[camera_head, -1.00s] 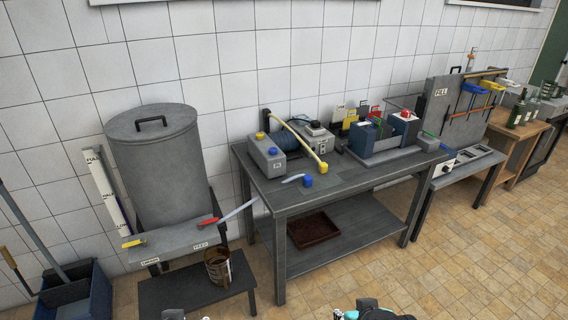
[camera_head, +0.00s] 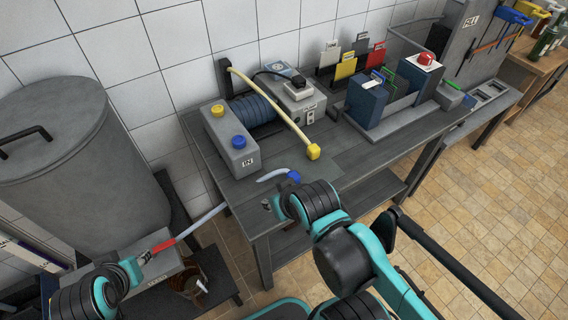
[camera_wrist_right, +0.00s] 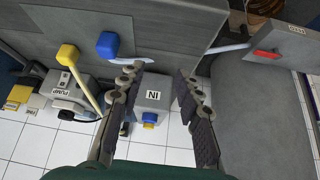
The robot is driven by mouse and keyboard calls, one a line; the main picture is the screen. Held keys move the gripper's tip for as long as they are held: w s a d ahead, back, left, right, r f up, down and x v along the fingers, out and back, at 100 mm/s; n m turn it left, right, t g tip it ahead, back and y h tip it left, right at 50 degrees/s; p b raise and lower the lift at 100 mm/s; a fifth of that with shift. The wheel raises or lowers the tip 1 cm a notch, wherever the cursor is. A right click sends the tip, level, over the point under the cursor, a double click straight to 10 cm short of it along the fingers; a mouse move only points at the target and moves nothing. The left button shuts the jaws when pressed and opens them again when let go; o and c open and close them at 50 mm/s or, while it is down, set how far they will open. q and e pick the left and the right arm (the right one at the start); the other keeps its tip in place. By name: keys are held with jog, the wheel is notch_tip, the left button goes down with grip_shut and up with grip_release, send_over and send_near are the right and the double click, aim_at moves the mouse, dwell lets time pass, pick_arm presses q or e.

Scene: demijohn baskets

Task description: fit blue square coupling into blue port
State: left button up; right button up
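The blue coupling (camera_head: 294,177) is on the end of a pale clear hose at the table's front edge; in the right wrist view it (camera_wrist_right: 107,45) is left of my fingers. The blue port (camera_head: 238,141) is on the grey box marked IN, beside a yellow port (camera_head: 217,109). In the wrist view the blue port (camera_wrist_right: 149,117) shows beyond the box's label. My right gripper (camera_wrist_right: 159,75) is open and empty, its fingers apart from the coupling; in the head view it is mostly hidden behind my arm. My left gripper (camera_head: 143,257) is near a red handle (camera_head: 162,246); its fingers are unclear.
A yellow coupling (camera_head: 313,152) on a yellowish hose lies on the table (camera_head: 345,165). A pump box (camera_head: 300,100) and blue blocks (camera_head: 367,100) stand behind.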

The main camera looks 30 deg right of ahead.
pick_arm(q)
jog(key=shift+s, duration=0.1)
pick_arm(e)
jog(key=shift+s, duration=0.1)
pick_arm(q)
jog(key=shift+o, duration=0.7)
jog(key=shift+s+a, duration=0.1)
pick_arm(e)
jog(key=shift+o, duration=0.7)
jog(key=shift+s+r, duration=0.1)
jog(key=o, duration=0.4)
jog(key=m+g+p, duration=0.7)
jog(key=m+p, duration=0.6)
jog(key=m, duration=0.4)
send_over(293, 173)
jog(key=shift+a+f, duration=0.2)
jog(key=shift+f, duration=0.85)
jog(key=shift+d+f, duration=0.15)
jog(key=shift+f, duration=0.25)
pick_arm(q)
notch_tip(293, 173, up, 13)
